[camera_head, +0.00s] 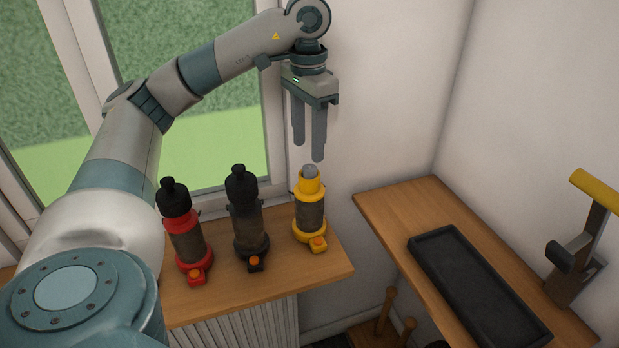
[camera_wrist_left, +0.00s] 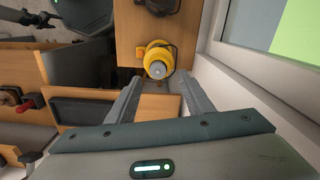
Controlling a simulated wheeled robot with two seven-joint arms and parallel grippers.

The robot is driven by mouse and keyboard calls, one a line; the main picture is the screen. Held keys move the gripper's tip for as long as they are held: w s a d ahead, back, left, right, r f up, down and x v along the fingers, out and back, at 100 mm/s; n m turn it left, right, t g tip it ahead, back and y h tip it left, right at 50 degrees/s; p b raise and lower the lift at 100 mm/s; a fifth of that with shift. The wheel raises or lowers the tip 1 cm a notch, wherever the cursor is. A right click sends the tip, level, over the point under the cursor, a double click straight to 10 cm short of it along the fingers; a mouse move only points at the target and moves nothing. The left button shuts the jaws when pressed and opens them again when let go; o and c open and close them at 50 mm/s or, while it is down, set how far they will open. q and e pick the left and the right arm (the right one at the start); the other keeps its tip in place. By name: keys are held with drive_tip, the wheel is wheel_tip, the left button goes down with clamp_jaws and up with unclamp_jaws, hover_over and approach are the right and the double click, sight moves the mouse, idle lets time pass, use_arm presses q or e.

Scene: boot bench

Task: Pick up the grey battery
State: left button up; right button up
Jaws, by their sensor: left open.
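The grey battery (camera_head: 309,171) appears as a short grey cylinder standing up out of the top of the yellow lantern (camera_head: 310,214); its lower part is hidden inside. In the left wrist view the round grey battery end (camera_wrist_left: 156,70) shows within the yellow lantern (camera_wrist_left: 159,54), between the fingertips in the picture. My left gripper (camera_head: 308,151) points down just above the battery, open and empty, with its fingertips apart from it. It also shows in the left wrist view (camera_wrist_left: 160,80). My right gripper is not seen clearly in either view.
A red lantern (camera_head: 188,240) and a black lantern (camera_head: 248,225) with black tops stand left of the yellow one on the wooden sill (camera_head: 335,266). A black tray (camera_head: 414,243) lies on the wooden bench (camera_head: 385,213) at right, near a yellow-handled stand (camera_head: 590,230). Window behind.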

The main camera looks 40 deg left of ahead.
sight(309, 168)
use_arm(q)
drive_tip(key=shift+s+d+f, duration=0.1)
drive_tip(key=shift+d+f, duration=0.1)
drive_tip(key=shift+f, duration=1.1)
drive_tip(key=shift+f+p, duration=0.35)
drive_tip(key=shift+f, duration=0.9)
clamp_jaws()
